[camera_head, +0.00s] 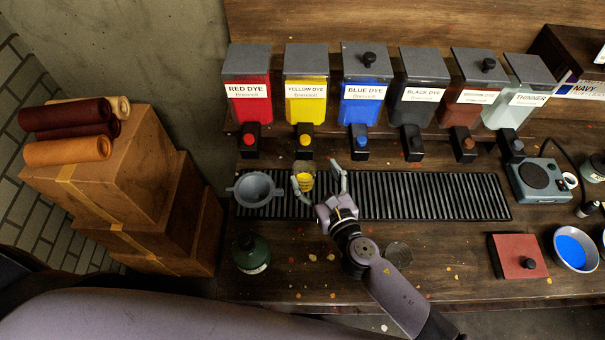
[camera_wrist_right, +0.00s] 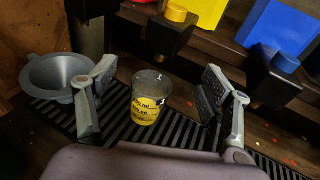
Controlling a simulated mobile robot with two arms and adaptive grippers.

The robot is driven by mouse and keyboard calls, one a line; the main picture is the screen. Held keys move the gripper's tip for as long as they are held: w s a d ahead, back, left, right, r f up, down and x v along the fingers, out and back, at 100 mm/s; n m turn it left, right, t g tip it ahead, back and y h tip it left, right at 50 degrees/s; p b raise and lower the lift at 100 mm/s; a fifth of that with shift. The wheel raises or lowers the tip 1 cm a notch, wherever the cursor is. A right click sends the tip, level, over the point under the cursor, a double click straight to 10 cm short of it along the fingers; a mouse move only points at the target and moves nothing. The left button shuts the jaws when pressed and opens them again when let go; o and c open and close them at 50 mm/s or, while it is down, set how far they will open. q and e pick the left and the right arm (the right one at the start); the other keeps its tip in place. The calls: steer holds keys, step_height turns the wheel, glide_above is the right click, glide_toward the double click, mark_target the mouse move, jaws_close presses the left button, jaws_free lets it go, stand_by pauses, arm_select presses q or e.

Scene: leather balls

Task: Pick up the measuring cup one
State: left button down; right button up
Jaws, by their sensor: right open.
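My left gripper is not in view.
A grey funnel-like bowl (camera_head: 255,189) stands left of the cup on the slatted mat (camera_head: 430,196). Dye dispensers, such as the yellow one (camera_head: 306,90), line the back. A dark green bottle (camera_head: 251,253) is nearer the front. A scale (camera_head: 540,180) and red block (camera_head: 517,256) are at right.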

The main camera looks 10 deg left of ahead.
mark_target(309, 178)
step_height(309, 178, down, 7)
steer(key=b, duration=0.4)
steer(key=shift+f, duration=0.1)
steer(key=shift+w+a+r, duration=0.15)
steer(key=shift+w+a, duration=0.25)
steer(key=shift+w, duration=0.25)
steer(key=shift+w+a+r, duration=0.1)
steer(key=shift+w+a, duration=0.3)
steer(key=shift+w, duration=0.25)
steer(key=b+x, duration=0.1)
steer(key=x, duration=0.3)
steer(key=shift+w+a+f, duration=0.1)
steer(key=shift+w, duration=0.1)
arm_select(q)
step_height(309, 178, down, 6)
steer(key=s+d, duration=0.1)
steer(key=shift+s+d, duration=0.15)
steer(key=shift+r, duration=0.1)
arm_select(e)
steer(key=shift+s, duration=0.1)
steer(key=shift+c, duration=0.3)
steer(key=shift+c, duration=0.6)
arm_select(q)
steer(key=shift+s, duration=0.1)
arm_select(e)
steer(key=c, duration=1.1)
